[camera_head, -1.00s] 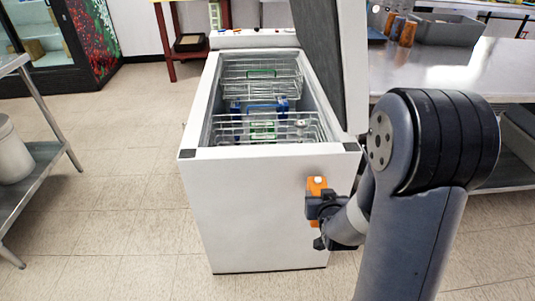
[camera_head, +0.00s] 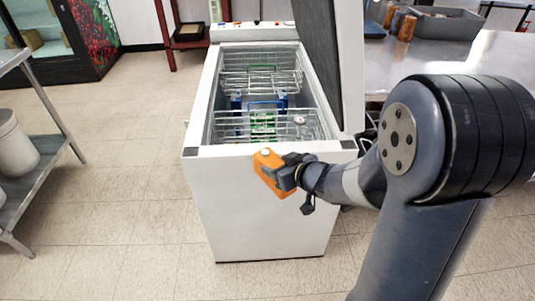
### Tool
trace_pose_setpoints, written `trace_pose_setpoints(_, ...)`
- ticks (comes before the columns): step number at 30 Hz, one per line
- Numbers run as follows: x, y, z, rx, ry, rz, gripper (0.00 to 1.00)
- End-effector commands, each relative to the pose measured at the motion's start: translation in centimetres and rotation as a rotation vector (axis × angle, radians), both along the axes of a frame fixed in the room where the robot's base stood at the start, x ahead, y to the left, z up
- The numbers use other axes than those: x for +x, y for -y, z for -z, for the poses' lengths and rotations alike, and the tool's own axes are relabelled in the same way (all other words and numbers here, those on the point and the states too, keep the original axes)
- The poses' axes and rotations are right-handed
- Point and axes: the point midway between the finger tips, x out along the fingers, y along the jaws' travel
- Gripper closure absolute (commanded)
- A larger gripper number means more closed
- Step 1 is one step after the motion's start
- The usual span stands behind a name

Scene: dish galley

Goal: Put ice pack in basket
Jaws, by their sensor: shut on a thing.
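An orange block-shaped pack with a small white cap (camera_head: 268,171) is held by my gripper (camera_head: 283,176). I take it for the ice pack. It is tilted, in front of the white chest freezer (camera_head: 250,215), just below the front rim. My gripper is shut on its right side; the fingertips are partly hidden. Wire baskets are inside the open freezer: a near one (camera_head: 300,130) with something green in or under it, and a far one (camera_head: 262,72). Blue items show between them.
The freezer lid (camera_head: 347,60) stands open on the right side. A steel counter (camera_head: 470,65) with a grey bin (camera_head: 436,25) is at the right. A metal rack (camera_head: 45,150) with a pot is at the left. The floor on the left is clear.

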Motion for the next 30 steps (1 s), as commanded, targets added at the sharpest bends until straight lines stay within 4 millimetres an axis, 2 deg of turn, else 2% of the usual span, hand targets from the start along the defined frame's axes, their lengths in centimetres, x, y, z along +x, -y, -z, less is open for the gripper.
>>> trace_pose_setpoints(17,0.7,-11.9,-5.4,-0.001,0.002,-0.616,0.83)
trace_pose_setpoints(30,0.6,-11.7,-5.4,-0.001,0.001,-0.612,0.83)
